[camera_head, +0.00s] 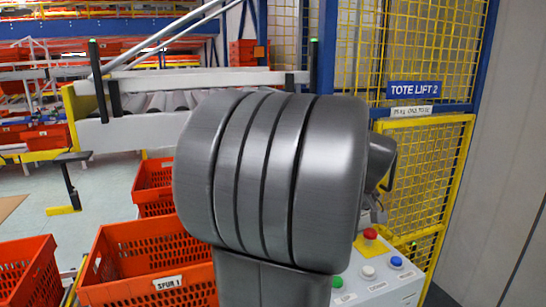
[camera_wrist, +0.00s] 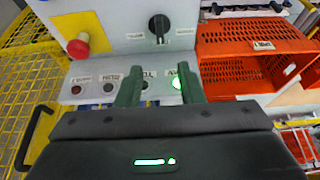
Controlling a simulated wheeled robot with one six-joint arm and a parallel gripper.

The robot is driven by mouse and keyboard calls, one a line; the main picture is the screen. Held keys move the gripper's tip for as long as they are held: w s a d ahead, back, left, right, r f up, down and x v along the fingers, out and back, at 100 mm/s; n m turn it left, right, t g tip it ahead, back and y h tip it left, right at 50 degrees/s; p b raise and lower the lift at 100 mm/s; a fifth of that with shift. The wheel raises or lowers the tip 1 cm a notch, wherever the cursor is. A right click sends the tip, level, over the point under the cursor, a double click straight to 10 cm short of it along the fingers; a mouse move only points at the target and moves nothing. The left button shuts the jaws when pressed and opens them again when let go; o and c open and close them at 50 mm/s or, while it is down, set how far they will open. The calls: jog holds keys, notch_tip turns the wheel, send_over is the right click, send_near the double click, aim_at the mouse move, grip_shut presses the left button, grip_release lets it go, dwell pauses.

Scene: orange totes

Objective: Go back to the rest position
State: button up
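My gripper (camera_wrist: 161,68) shows in the wrist view with its two dark fingers apart and nothing between them. The fingers point at a grey control panel (camera_wrist: 110,30) with a red mushroom button (camera_wrist: 78,47), a black rotary switch (camera_wrist: 159,26) and a row of small buttons. A green button (camera_wrist: 177,84) is lit close by the right fingertip; I cannot tell whether they touch. In the head view my grey arm link fills the middle and hides the gripper. The control box (camera_head: 385,287) there carries a red button (camera_head: 370,234) and several coloured buttons.
Orange totes (camera_head: 120,241) stand at the lower left, and one (camera_wrist: 235,30) is right of the panel in the wrist view. A yellow mesh fence (camera_head: 430,175) under the TOTE LIFT 2 sign (camera_head: 414,88) stands at right. A roller conveyor (camera_head: 180,100) lies behind.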

jog(key=p+x, duration=0.1)
jog(key=x, duration=1.1)
jog(key=shift+a+f, duration=0.1)
jog(key=shift+f, duration=0.25)
jog(key=shift+w+a+f, duration=0.1)
jog(key=shift+w+f, duration=0.1)
jog(key=shift+r+m+h+p, duration=0.1)
jog(key=shift+m+h+p, duration=0.2)
jog(key=shift+m+p, duration=0.7)
jog(key=shift+m+h+p, duration=0.5)
jog(key=shift+m+p, duration=0.2)
jog(key=shift+m, duration=0.5)
jog(key=shift+m+h, duration=0.5)
jog(key=shift+m, duration=1.2)
